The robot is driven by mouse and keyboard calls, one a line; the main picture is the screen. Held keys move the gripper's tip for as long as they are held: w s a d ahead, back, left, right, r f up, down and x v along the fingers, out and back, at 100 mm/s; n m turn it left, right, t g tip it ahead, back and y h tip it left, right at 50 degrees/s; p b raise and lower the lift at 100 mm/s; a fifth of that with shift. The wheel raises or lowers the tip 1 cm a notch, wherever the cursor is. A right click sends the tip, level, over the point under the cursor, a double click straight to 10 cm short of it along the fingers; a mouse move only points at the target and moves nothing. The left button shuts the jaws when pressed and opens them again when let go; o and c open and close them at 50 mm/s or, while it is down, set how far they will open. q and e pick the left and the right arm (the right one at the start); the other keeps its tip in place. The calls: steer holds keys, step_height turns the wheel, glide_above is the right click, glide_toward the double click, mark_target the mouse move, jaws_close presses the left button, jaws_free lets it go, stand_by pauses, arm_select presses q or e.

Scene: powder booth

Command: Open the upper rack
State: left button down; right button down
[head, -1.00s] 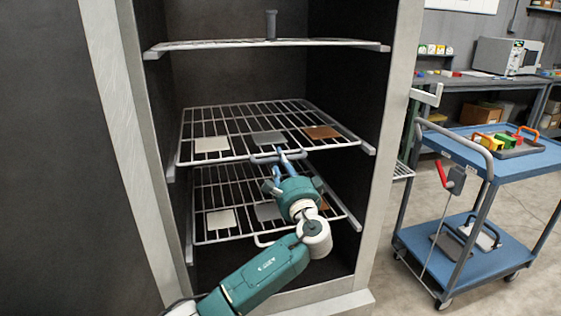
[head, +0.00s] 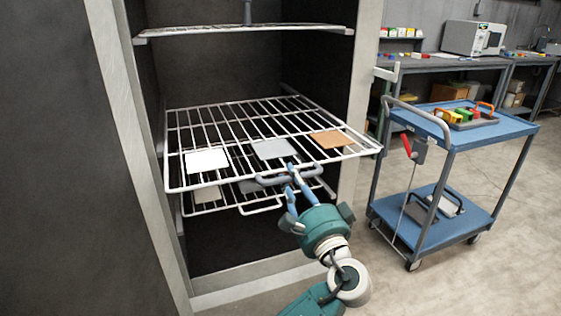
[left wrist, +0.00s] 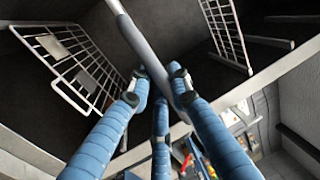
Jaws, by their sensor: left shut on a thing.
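The upper rack (head: 235,122) is a wire shelf in the dark booth, pulled partly out past the booth's front frame. A white panel (head: 206,160), a grey panel (head: 274,149) and a brown panel (head: 331,139) lie on it. My left gripper (head: 292,178) is shut on the rack's handle (head: 268,181) at its front edge. In the left wrist view, blue fingers close around the grey handle bar (left wrist: 150,50). My right gripper is not in view.
The lower rack (head: 262,207) sits farther in, partly hidden under the upper one. A higher shelf (head: 240,30) is above. A blue cart (head: 470,135) stands to the right, with floor between it and the booth.

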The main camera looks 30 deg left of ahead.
arm_select(q)
steer(key=r+v, duration=0.1)
steer(key=v, duration=0.8)
steer(key=shift+s+d+r, duration=0.15)
steer(key=shift+d+r, duration=0.05)
steer(key=shift+r, duration=0.15)
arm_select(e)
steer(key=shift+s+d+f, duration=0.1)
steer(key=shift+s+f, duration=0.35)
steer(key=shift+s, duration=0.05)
arm_select(q)
steer(key=c, duration=1.7)
jaws_free()
steer(key=shift+o, duration=0.2)
